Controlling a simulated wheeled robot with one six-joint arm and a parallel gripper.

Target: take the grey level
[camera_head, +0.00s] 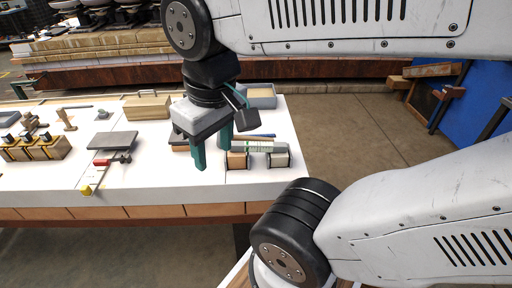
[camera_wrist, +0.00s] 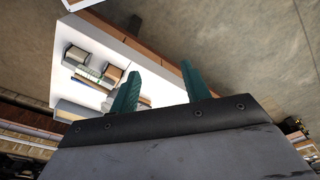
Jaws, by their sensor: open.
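The grey level (camera_head: 259,146), a slim bar with greenish marks, lies across two small tan-and-dark blocks near the right end of the white table. In the wrist view the level (camera_wrist: 88,73) shows at the left, beside the blocks. My gripper (camera_head: 213,158) has two green fingers, spread apart with nothing between them. It points down just left of the level and appears above the table. In the wrist view the gripper (camera_wrist: 160,70) is also open and empty, with the level off to its left. The level's left end is partly hidden behind a finger in the head view.
The table's front edge is near.

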